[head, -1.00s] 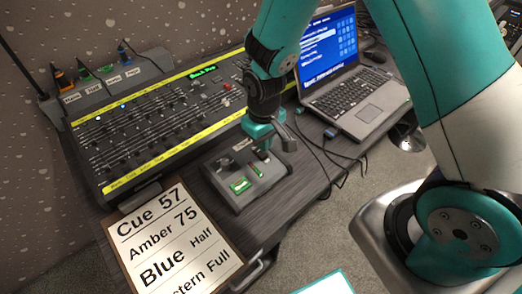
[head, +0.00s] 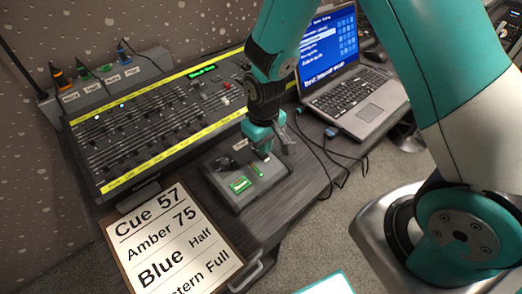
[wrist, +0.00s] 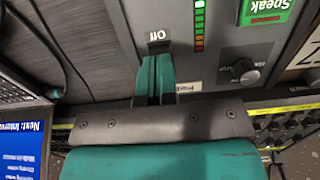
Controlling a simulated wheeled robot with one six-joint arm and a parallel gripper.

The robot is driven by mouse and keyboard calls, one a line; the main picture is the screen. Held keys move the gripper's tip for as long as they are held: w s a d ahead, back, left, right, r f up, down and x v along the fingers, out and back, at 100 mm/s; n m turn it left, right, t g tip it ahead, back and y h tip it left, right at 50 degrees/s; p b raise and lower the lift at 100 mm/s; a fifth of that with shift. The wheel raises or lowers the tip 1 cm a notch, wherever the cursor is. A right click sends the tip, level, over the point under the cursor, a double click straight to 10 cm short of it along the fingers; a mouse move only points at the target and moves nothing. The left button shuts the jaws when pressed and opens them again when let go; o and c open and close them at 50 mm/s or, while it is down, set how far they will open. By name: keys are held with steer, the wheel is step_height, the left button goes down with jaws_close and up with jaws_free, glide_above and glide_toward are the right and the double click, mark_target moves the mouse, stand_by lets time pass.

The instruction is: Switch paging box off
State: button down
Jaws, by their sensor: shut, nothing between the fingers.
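The paging box (head: 235,195) is a small grey box on the dark table, in front of the fader desk. It has a green button (head: 240,185), marked "Speak" (wrist: 268,8) in the wrist view, a black knob (wrist: 245,71) and a lit level meter (wrist: 199,25). My gripper (head: 264,153) is over the box's far right end. In the wrist view its teal fingers (wrist: 156,62) are shut and empty, with tips beside the "Off" label (wrist: 157,36). The switch itself is hidden behind the fingers; I cannot tell its position or whether they touch it.
The fader desk (head: 160,128) with yellow strips stands behind the box. A laptop (head: 345,80) and its cables (head: 318,147) are to the right. A clipboard (head: 172,240) with a cue sheet lies at the front left. Table front edge is close to the box.

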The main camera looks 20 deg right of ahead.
steer(key=shift+f+b, duration=0.5)
steer(key=shift+f, duration=0.2)
stand_by(0.3)
steer(key=shift+r+p, duration=3.1)
steer(key=shift+r, duration=0.45)
steer(key=shift+r, duration=0.2)
steer(key=s+a+r+y, duration=0.25)
steer(key=s+r, duration=0.25)
steer(key=r, duration=0.8)
steer(key=s+a+r+n+y, duration=0.1)
steer(key=s+a+r+n, duration=0.1)
steer(key=s+r, duration=0.8)
steer(key=s+n, duration=0.1)
steer(key=s, duration=0.2)
steer(key=shift+s+r+y, duration=0.3)
steer(key=shift+r+y, duration=0.05)
steer(key=shift+w, duration=0.15)
